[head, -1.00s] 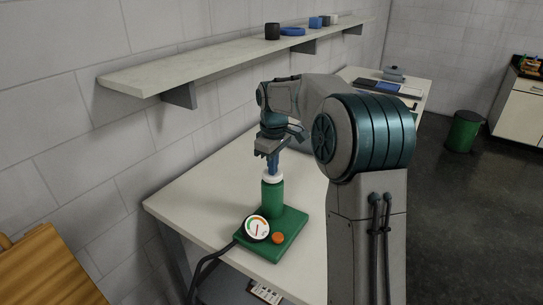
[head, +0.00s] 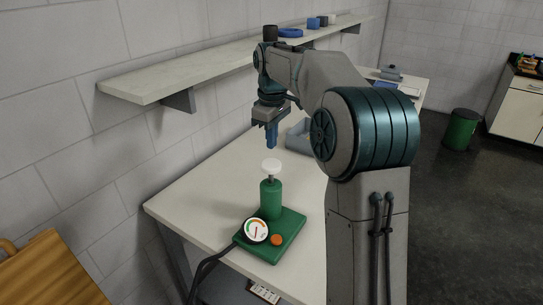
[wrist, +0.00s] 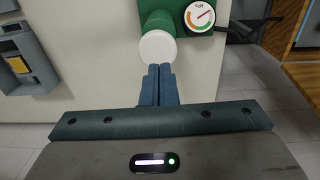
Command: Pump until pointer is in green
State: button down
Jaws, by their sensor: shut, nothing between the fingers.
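A green hand pump (head: 271,199) stands upright on a green base plate (head: 290,232) on the table. Its white knob (head: 271,166) is raised on a thin grey rod. A round gauge (head: 256,231) with a coloured arc and a pointer sits at the base's front left; which band the pointer is in is too small to tell.
An orange button (head: 277,240) is on the base beside the gauge. A black hose (head: 212,263) hangs from the table's front edge. A wall shelf (head: 190,75) runs behind the arm. A grey tray (head: 297,137) lies further back; the table left of the pump is clear.

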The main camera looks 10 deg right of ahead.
notch_tip(320, 180, up, 4)
jog(key=shift+f, duration=0.2)
jog(key=shift+s, duration=0.2)
dwell(1.5)
jog(key=s+f+m+t, duration=0.1)
jog(key=s+f+m, duration=0.2)
jog(key=s, duration=0.7)
jog(key=s+f+m+t, duration=0.1)
jog(key=s+f+m, duration=0.2)
jog(key=s, duration=0.7)
jog(key=s+f+m+t, duration=0.1)
jog(key=s+f+m, duration=0.2)
jog(key=s, duration=0.7)
jog(key=shift+s+f, duration=0.15)
jog(key=shift+f, duration=0.6)
